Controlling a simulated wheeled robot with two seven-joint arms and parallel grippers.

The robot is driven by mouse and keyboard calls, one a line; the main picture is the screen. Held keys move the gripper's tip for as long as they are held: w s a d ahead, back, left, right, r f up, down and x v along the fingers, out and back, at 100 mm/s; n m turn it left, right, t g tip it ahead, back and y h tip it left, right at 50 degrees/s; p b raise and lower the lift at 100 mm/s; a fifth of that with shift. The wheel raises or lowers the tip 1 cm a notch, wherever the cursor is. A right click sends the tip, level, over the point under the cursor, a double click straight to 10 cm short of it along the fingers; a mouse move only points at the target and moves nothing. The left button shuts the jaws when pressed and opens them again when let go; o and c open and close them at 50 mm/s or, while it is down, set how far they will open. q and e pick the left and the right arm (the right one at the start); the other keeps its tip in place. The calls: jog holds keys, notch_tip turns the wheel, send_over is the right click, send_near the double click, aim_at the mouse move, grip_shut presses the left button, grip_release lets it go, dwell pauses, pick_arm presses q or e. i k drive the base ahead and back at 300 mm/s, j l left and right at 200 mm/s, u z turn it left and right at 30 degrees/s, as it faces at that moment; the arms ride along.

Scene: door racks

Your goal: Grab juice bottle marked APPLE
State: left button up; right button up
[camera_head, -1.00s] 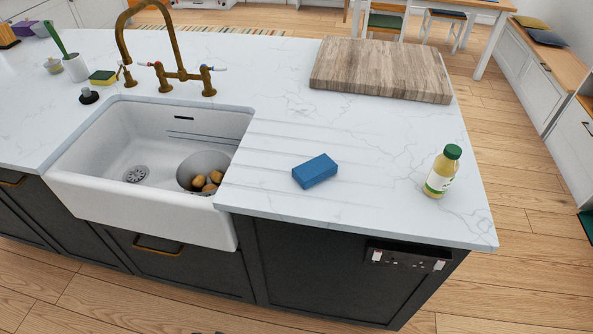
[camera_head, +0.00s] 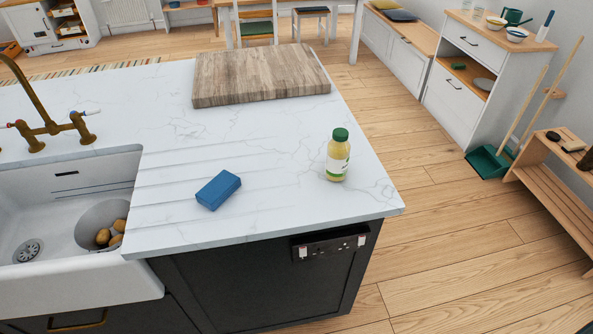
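A juice bottle (camera_head: 338,156) with a green cap, pale yellow contents and a white-and-green label stands upright on the white marble counter (camera_head: 275,150), near its right end. The lettering on the label is too small to read. Neither of my grippers shows in the head view.
A blue block (camera_head: 218,190) lies left of the bottle. A wooden board (camera_head: 260,77) lies behind it. The sink (camera_head: 75,262) with a brass tap (camera_head: 50,128) is at the left. A wooden bench (camera_head: 560,195) and a green dustpan (camera_head: 488,162) stand at the right; the floor between is clear.

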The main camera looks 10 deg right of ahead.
aim_at(337, 158)
jog(key=j+z, duration=0.1)
jog(key=z, duration=0.35)
jog(key=k+z, duration=0.15)
jog(key=z, duration=0.25)
jog(key=k+j+z, duration=0.1)
jog(key=z, duration=0.35)
jog(key=k+z, duration=0.1)
jog(key=z, duration=0.3)
